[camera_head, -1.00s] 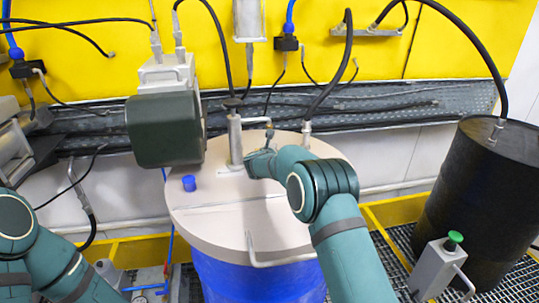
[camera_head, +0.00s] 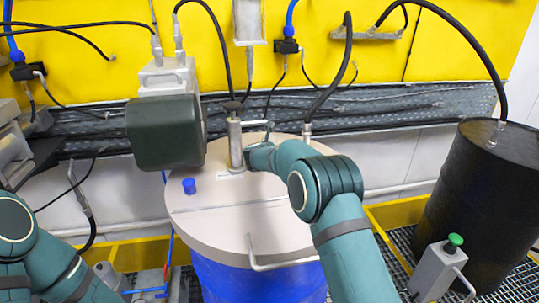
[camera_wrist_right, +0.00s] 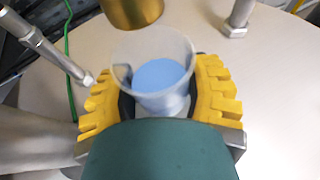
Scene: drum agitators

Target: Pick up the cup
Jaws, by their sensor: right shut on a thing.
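A clear, see-through cup (camera_wrist_right: 154,52) with a light blue fill (camera_wrist_right: 160,74) stands between the yellow fingers of my right gripper (camera_wrist_right: 157,98) in the right wrist view. The fingers are closed on the cup's sides. A brass-coloured cylinder (camera_wrist_right: 133,8) is just beyond the cup's rim. Whether the cup touches the lid below cannot be told. In the head view my right arm reaches over the drum lid (camera_head: 215,215), and its wrist hides the cup and fingers. My left arm shows at the lower left, with its gripper out of view.
A metal post (camera_head: 235,145) stands on the lid close to my right wrist. A blue cap (camera_head: 189,186) sits on the lid's left, and a handle (camera_head: 270,265) is at its front. A dark green motor (camera_head: 165,130) is behind left. A black drum (camera_head: 470,190) stands right.

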